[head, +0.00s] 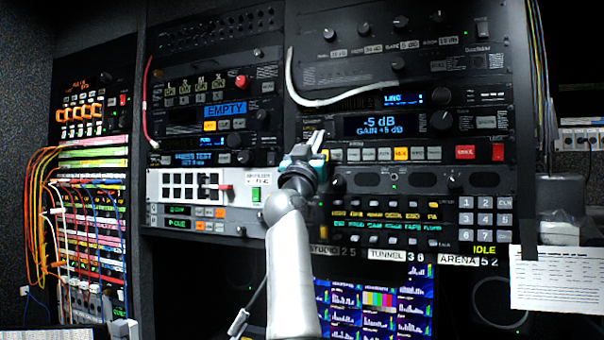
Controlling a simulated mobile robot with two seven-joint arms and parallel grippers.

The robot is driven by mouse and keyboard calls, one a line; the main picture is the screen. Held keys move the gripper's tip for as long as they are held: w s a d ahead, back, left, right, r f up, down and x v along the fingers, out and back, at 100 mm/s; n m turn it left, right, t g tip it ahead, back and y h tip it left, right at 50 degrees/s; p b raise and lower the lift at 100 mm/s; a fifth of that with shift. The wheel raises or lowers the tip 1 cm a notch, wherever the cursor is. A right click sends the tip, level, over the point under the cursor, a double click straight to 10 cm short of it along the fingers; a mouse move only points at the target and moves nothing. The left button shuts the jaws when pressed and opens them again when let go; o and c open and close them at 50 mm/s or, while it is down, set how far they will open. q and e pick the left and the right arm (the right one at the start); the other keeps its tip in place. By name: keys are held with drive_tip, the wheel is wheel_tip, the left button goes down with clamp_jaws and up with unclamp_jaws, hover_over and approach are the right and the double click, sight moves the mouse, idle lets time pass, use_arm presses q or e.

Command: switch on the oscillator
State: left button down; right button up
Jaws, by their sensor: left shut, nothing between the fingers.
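The tall equipment racks face me, and I cannot read for certain which unit is the oscillator. A green switch (256,194) sits on the white panel (176,210) at centre left. My left gripper (318,139) is shut and empty. It appears in front of the left end of the lit unit (428,155) reading "-5 dB GAIN +5 dB" and hides part of it. I cannot tell whether it touches the panel. My right gripper is out of view.
A white cable (335,100) loops across the right rack. A patch bay (90,200) with many orange cables stands at left. A keypad (484,218) and a hanging paper sheet (556,280) are at right. Lit monitors (385,305) are below.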

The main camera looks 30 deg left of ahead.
use_arm(q)
drive_tip(key=s+d+f+b, duration=0.1)
drive_tip(key=s+f+b, duration=0.2)
drive_tip(key=f, duration=0.4)
drive_tip(key=shift+v, duration=0.8)
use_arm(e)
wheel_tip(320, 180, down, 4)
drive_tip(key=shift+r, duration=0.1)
use_arm(q)
drive_tip(key=shift+s+r, duration=0.15)
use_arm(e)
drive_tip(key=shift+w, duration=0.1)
